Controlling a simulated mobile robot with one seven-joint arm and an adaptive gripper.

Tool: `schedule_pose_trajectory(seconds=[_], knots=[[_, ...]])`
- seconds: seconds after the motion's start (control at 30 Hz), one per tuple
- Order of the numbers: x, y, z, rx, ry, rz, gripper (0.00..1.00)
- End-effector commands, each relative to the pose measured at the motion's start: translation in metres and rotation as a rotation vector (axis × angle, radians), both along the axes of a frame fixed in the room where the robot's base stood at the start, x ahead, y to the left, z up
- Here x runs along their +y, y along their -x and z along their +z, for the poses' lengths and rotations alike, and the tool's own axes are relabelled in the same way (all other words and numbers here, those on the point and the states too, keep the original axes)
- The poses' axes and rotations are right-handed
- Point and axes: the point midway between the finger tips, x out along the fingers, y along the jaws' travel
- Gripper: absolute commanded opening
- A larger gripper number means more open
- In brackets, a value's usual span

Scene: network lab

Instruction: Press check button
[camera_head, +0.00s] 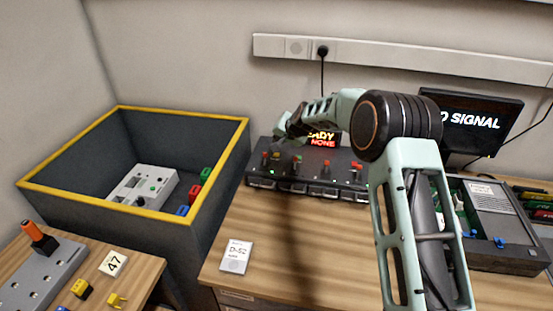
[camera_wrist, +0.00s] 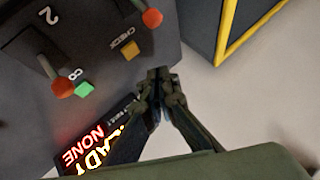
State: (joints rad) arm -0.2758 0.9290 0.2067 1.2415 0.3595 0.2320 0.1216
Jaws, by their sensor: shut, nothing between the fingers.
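The check button (camera_wrist: 130,50) is a small orange-yellow square on the dark control panel (camera_head: 310,188), beside the printed word CHECK in the wrist view. My gripper (camera_wrist: 158,78) is shut and empty, its fingertips close to the button in the picture; I see no contact, and the height gap is hard to judge. In the head view my gripper (camera_head: 280,142) is over the panel's left end. The panel's display (camera_wrist: 85,150) reads NONE, with a READY-like word partly hidden by my gripper.
Red-knobbed levers (camera_wrist: 63,88) and a green button (camera_wrist: 85,88) sit near the check button. A dark bin with a yellow rim (camera_head: 185,216) stands left of the panel. A monitor (camera_head: 470,120) reads NO SIGNAL, partly hidden by my arm. A card (camera_head: 236,257) lies on the desk.

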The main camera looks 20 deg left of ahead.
Motion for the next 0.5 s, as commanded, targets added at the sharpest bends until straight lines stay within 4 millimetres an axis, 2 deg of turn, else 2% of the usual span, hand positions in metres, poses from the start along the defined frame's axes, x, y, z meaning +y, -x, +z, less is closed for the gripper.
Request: schedule_pose_trajectory(seconds=[0.03, 0.2, 0.5], knots=[[0.000, 0.000, -0.013, 0.001, 0.000, 0.001, 0.00], [0.000, 0.000, -0.028, 0.000, 0.000, 0.000, 0.00], [0.000, 0.000, -0.029, 0.000, 0.001, 0.001, 0.00]])
